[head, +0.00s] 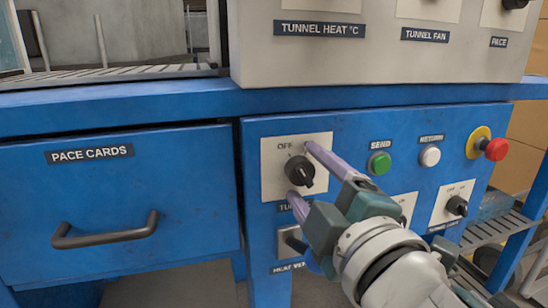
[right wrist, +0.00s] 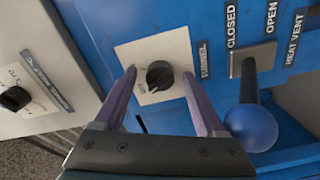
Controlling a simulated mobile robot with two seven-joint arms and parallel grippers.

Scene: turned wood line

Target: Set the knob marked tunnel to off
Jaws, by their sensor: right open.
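The black tunnel knob (head: 299,170) sits on a cream plate (head: 270,187) on the blue panel. OFF is printed at the plate's upper left; the other setting is hidden by my right gripper. The label below is partly covered in the head view and reads TUNNEL (right wrist: 205,60) in the right wrist view. My right gripper (head: 303,172) is open, with its purple fingers on either side of the knob (right wrist: 159,75). Gaps show beside the knob in the wrist view. I cannot tell surely which setting its pointer marks. My left gripper is not in view.
A heat vent lever with a blue ball (right wrist: 251,127) is close beside one finger. A green send button (head: 379,163), a white button (head: 430,156), a red emergency button (head: 495,149) and another black knob (head: 457,206) are to the right. The pace cards drawer (head: 130,205) is left.

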